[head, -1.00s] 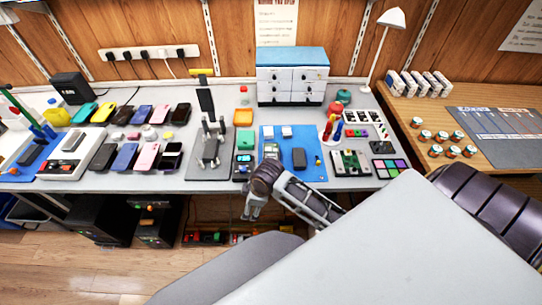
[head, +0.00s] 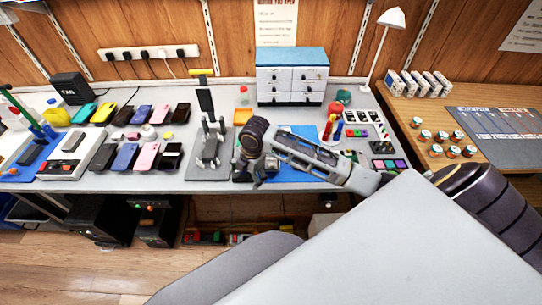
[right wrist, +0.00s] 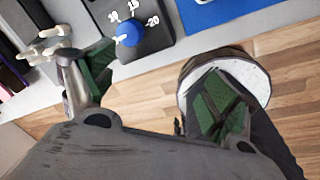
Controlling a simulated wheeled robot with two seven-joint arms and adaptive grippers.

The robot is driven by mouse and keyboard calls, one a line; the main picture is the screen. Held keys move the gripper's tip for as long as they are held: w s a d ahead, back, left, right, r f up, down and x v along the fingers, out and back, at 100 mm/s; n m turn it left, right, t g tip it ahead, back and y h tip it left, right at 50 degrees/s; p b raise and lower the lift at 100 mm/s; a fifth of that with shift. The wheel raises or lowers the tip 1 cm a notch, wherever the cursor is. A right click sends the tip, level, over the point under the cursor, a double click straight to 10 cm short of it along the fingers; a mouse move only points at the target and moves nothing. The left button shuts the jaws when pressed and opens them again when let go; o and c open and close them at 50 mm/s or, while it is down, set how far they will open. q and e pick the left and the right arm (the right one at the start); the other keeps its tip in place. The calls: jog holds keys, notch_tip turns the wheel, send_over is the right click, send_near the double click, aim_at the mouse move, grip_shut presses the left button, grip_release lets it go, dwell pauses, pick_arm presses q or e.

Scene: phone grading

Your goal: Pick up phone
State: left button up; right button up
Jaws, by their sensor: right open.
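Several phones lie in two rows on the left half of the grey bench. The front row holds a dark phone (head: 103,157), a blue phone (head: 125,157), a pink phone (head: 146,157) and a black phone (head: 171,156). The back row includes a yellow phone (head: 103,112) and a purple phone (head: 142,114). My right gripper (head: 260,178) is at the bench's front edge, right of the phones and apart from them. In the right wrist view its green-padded fingers (right wrist: 150,85) are spread with nothing between them. My left gripper is not in view.
A grey press stand (head: 208,150) stands between the phones and my right gripper. A blue dial (right wrist: 129,33) shows near the bench edge in the right wrist view. My right forearm covers much of the blue mat (head: 318,175). A drawer cabinet (head: 291,75) stands behind.

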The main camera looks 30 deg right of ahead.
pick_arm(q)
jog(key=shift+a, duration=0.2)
pick_arm(e)
jog(key=w+d+r+n, duration=0.3)
jog(key=d+r+n, duration=0.1)
jog(key=d, duration=0.3)
jog(key=w+d+r+n+g+h, duration=0.1)
jog(key=w+d+r+n, duration=0.1)
jog(key=d+r+n, duration=0.2)
notch_tip(320, 180, up, 4)
jog(key=d, duration=0.2)
jog(key=shift+w+d+f+g, duration=0.25)
jog(key=shift+w+d+g, duration=0.05)
jog(key=shift+w+d, duration=0.1)
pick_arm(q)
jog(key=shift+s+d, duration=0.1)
pick_arm(e)
notch_tip(320, 180, down, 8)
jog(key=shift+r, duration=0.25)
jog(key=shift+f, duration=0.55)
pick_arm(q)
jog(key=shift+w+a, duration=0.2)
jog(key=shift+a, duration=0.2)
